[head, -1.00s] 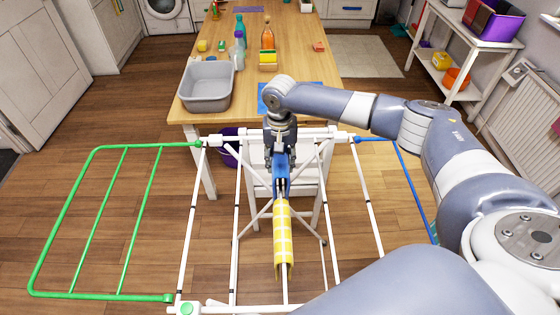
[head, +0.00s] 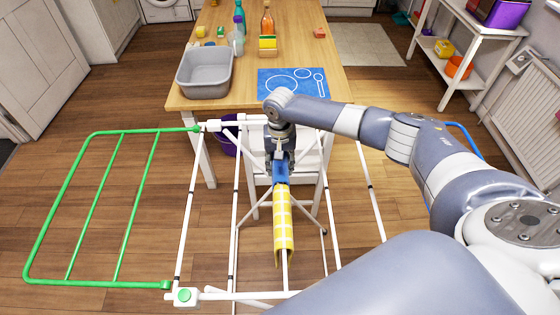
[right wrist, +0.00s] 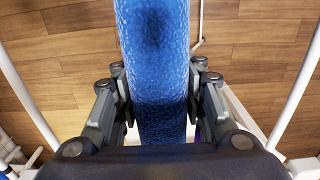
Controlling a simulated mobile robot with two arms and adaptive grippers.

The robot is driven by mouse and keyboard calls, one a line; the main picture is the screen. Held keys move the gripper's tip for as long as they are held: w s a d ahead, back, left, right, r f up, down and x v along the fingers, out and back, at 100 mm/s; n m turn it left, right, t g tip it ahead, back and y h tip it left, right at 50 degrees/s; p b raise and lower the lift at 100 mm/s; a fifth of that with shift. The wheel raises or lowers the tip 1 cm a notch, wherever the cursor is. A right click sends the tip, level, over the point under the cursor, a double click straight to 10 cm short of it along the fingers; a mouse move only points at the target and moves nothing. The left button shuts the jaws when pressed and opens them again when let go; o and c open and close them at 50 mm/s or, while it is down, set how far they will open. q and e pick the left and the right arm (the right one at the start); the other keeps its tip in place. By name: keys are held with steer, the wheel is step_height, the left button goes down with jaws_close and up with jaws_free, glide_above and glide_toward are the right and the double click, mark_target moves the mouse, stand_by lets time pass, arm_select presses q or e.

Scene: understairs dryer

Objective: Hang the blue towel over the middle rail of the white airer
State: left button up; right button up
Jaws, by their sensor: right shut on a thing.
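The blue towel (head: 281,171) is at the far part of the white airer's (head: 196,205) middle rail (head: 285,283), just beyond a yellow checked cloth (head: 283,225) draped on that rail. My right gripper (head: 280,166) points down there, shut on the towel. In the right wrist view the towel (right wrist: 153,60) is a long narrow blue strip between the fingers (right wrist: 158,105). The rail under it is hidden, so I cannot tell whether the towel rests on it. My left gripper is out of view.
The airer's green wing (head: 62,210) spreads left; its blue wing (head: 465,138) is mostly behind my right arm. Beyond stand a white chair (head: 312,160) and a wooden table (head: 205,107) with a grey basin (head: 204,80), blue mat (head: 262,90) and bottles. A shelf (head: 497,32) is at right.

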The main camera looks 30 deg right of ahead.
steer(key=shift+f, duration=0.15)
steer(key=o, duration=1.2)
step_height(320, 180, up, 11)
steer(key=shift+r, duration=0.5)
